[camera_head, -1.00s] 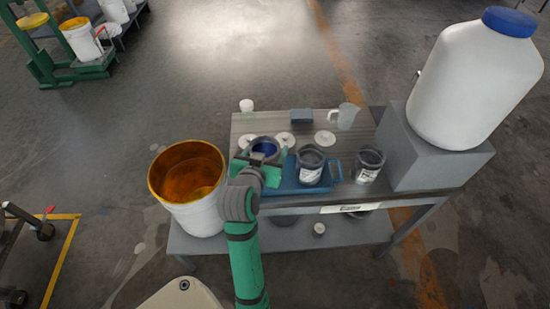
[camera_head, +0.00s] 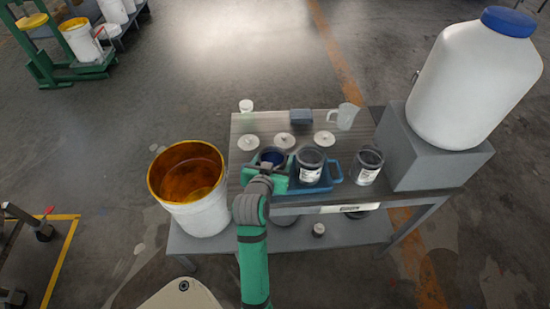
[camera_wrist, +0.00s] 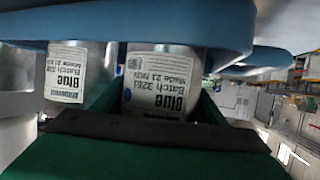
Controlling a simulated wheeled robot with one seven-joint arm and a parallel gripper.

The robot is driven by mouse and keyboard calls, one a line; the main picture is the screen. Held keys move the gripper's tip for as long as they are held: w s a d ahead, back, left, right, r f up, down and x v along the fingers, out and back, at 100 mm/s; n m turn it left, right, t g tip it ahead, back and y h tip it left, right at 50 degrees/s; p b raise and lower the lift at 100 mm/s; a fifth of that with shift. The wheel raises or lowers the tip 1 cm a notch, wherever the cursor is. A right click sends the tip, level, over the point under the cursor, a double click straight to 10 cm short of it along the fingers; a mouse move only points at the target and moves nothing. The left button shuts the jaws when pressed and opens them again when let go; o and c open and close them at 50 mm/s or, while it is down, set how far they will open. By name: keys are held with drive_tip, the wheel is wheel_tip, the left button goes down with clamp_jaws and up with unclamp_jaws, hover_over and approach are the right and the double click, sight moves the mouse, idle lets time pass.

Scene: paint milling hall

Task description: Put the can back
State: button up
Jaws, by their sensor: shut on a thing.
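My gripper (camera_head: 274,178) is shut on an open metal can (camera_head: 272,157) with dark blue paint inside. The held can looks upright, at the left end of a blue carrier (camera_head: 327,183). In the wrist view the can (camera_wrist: 160,82) is between my green fingers, its label reading "Blue", upside down in the picture. The carrier's blue rim (camera_wrist: 130,22) crosses in front of it. Whether the can's base rests in the carrier is hidden. A second open can (camera_head: 310,162) stands in the carrier, right beside it; its label (camera_wrist: 67,72) also reads "Blue".
A third open can (camera_head: 367,165) stands on the bench (camera_head: 250,122), right of the carrier. Several round lids (camera_head: 285,141), a dark block (camera_head: 301,116) and a clear jug (camera_head: 347,117) lie behind. An orange-lined bucket (camera_head: 190,188) stands left; a large white jar (camera_head: 475,85) stands right.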

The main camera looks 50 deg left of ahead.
drive_tip(key=o, duration=1.4)
drive_tip(key=shift+f, duration=0.15)
drive_tip(key=v, duration=1.2)
drive_tip(key=shift+d, duration=0.1)
